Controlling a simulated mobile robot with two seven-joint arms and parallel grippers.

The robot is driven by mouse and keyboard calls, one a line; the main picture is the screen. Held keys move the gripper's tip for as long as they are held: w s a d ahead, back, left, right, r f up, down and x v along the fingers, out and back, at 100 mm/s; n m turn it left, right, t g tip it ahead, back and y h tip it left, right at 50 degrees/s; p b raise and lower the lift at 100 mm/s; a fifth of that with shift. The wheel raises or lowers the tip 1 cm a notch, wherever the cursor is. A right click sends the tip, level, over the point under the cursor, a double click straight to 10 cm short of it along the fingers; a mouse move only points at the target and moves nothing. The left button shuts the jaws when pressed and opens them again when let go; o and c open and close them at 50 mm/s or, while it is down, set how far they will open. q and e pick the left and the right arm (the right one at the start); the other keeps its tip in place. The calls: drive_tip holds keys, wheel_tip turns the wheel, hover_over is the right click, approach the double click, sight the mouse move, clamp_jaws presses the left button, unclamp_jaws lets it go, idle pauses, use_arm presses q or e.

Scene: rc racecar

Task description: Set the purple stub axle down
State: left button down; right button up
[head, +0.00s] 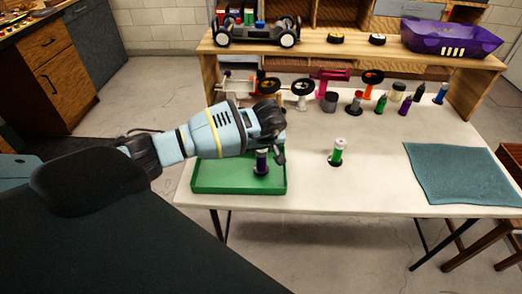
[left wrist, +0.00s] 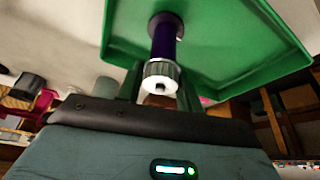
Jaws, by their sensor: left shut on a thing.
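The purple stub axle (head: 262,163) is upright at the green tray (head: 215,184), over its right part, with its black round base downward. My left gripper (head: 268,147) is above the tray, shut on the upper end of the axle. In the left wrist view the purple shaft (left wrist: 164,45) and its silver knurled end (left wrist: 160,74) show between the fingers, with the green tray (left wrist: 225,65) behind. I cannot tell whether the base touches the tray floor. My right gripper is out of view.
A green stub axle (head: 337,153) stands on the white table right of the tray. A teal mat (head: 460,173) lies at the right. Several car parts and small bottles line the back, below a wooden shelf (head: 400,56) with a car chassis (head: 257,34) and purple body shell (head: 450,38).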

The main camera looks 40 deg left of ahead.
use_arm(q)
drive_tip(key=shift+w+f, duration=0.1)
drive_tip(key=shift+f, duration=0.35)
drive_tip(key=shift+f, duration=0.1)
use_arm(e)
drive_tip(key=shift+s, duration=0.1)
use_arm(q)
drive_tip(key=c, duration=0.9)
unclamp_jaws()
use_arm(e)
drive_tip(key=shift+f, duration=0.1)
use_arm(q)
drive_tip(key=shift+d+r, duration=0.1)
drive_tip(key=shift+r, duration=0.4)
drive_tip(key=p+v, duration=0.1)
drive_tip(key=v, duration=1)
drive_tip(key=shift+s, duration=0.25)
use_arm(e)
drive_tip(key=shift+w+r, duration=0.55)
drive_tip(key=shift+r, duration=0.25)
